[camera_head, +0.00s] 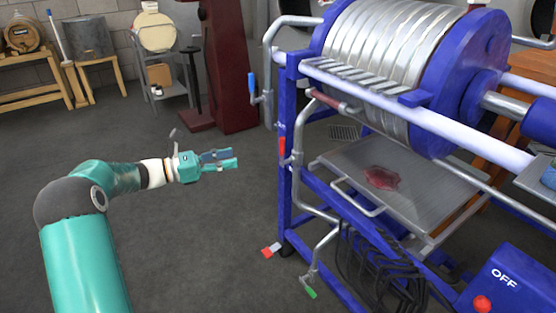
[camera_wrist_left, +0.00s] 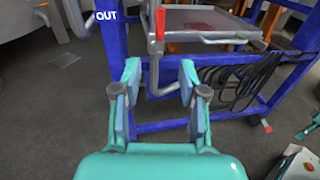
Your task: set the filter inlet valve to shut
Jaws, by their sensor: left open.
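The blue-framed plate filter carries several lever valves on grey pipes. A red lever (camera_head: 282,147) hangs upright beside the frame's left post, and a red lever also shows in the left wrist view (camera_wrist_left: 160,24). A blue lever (camera_head: 252,84) is higher up at the left. A green-tipped lever (camera_head: 311,293) is low at the front. I cannot tell which is the inlet valve; only an "OUT" label (camera_wrist_left: 107,16) is readable. My left gripper (camera_head: 235,158) is open and empty, left of the post and apart from the levers. My right gripper is out of view.
A metal tray (camera_head: 430,197) with a red stain sits under the filter plates. Dark hoses (camera_head: 385,280) hang in the lower frame. A blue box marked "OFF" (camera_head: 500,278) with a red button is at bottom right. The floor around my left arm is clear.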

